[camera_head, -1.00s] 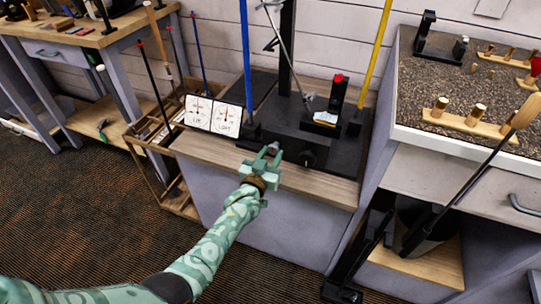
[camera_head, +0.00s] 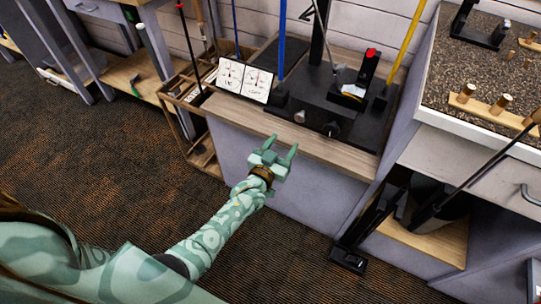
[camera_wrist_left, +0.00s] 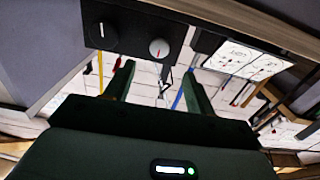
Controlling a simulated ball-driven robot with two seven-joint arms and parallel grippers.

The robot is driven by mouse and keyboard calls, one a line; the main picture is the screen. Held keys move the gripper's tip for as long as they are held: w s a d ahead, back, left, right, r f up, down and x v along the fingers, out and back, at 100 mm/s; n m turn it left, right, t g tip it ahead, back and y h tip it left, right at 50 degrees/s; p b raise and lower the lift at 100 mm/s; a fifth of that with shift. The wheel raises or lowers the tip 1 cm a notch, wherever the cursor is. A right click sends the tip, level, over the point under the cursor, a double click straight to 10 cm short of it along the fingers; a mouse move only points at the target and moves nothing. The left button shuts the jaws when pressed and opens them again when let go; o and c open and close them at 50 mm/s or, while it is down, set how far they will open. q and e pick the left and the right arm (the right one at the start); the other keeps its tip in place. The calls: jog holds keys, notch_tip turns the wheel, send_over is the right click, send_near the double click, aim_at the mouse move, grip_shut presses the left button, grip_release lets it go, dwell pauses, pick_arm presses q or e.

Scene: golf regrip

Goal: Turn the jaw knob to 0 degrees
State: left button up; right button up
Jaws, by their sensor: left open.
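A black machine (camera_head: 335,108) stands on a wooden-topped bench. Its front has two knobs: a grey knob (camera_head: 300,117) on the left and a black knob (camera_head: 332,129) to its right. In the left wrist view the grey knob (camera_wrist_left: 158,48) shows a red mark, and the black knob (camera_wrist_left: 103,37) a pale line. I cannot tell which is the jaw knob, nor read its angle. My left gripper (camera_head: 281,146) is open and empty, apart from both knobs, before the bench front. Its fingers (camera_wrist_left: 157,72) also show in the left wrist view. My right gripper is out of view.
Two white dial cards (camera_head: 244,80) stand left of the knobs. Blue and yellow upright rods rise beside the machine. A gravel-topped bench (camera_head: 500,60) with a wooden peg strip is at the right. Open carpet (camera_head: 110,190) lies at the left.

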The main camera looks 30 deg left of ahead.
pick_arm(q)
jog(key=s+p, duration=0.1)
jog(key=s, duration=0.5)
jog(key=shift+s, duration=0.2)
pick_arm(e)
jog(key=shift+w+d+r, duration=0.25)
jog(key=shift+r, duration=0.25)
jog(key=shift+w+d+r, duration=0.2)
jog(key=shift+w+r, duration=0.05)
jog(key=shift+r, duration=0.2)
pick_arm(q)
jog(key=shift+a+f, duration=0.1)
